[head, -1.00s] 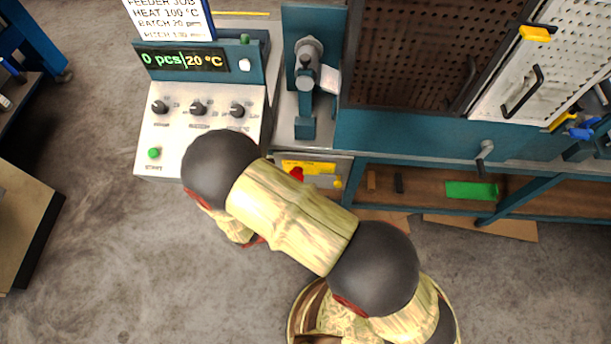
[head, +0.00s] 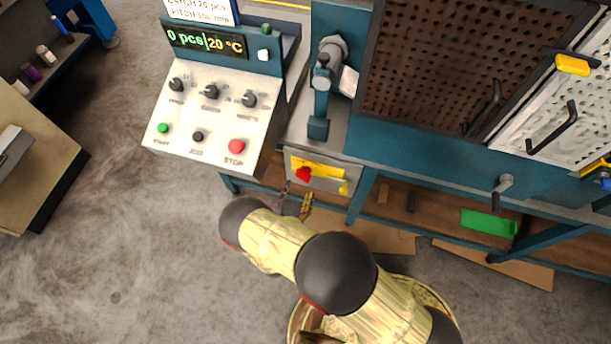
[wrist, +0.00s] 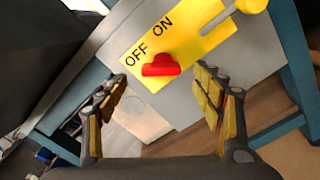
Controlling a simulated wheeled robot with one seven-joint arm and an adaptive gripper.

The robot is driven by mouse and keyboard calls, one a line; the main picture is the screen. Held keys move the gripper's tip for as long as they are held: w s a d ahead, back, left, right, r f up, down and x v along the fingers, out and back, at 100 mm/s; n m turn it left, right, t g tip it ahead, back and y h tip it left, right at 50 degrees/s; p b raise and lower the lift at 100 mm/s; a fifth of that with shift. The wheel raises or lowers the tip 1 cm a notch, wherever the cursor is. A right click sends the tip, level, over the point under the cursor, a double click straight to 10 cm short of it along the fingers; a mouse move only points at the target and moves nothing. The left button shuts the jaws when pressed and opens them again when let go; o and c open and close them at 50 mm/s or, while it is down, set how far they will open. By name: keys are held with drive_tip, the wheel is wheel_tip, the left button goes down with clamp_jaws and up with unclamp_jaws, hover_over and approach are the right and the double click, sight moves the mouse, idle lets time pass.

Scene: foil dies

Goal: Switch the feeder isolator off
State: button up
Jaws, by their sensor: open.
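The feeder isolator is a red rotary handle (head: 303,174) on a yellow plate (head: 322,169), on a grey box under the bench edge. In the wrist view the red handle (wrist: 160,66) sits below the OFF and ON lettering on the yellow plate (wrist: 185,40). I cannot tell which label it points to. My gripper (wrist: 165,110) is open and empty, its padded fingers apart on either side below the handle, not touching it. In the head view my gripper (head: 296,202) is just below the isolator box, partly hidden by my arm.
The control panel (head: 190,138) with knobs and a red STOP button (head: 236,146) stands to the upper left. A yellow knob (wrist: 252,5) sticks out right of the plate. A teal table leg (head: 361,196) stands right of the box.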

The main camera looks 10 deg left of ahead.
sight(302, 179)
drive_tip(key=w, duration=0.2)
drive_tip(key=w+b, duration=0.1)
drive_tip(key=w, duration=0.4)
drive_tip(key=shift+d+b, duration=0.3)
drive_tip(key=shift+d, duration=0.05)
drive_tip(key=shift+c, duration=0.5)
drive_tip(key=c, duration=1.1)
drive_tip(key=n, duration=0.3)
drive_tip(key=shift+a+n, duration=0.15)
drive_tip(key=shift+n, duration=0.15)
drive_tip(key=shift+a+f+n+b, duration=0.1)
drive_tip(key=shift+n+b, duration=0.25)
drive_tip(key=shift+n, duration=1.85)
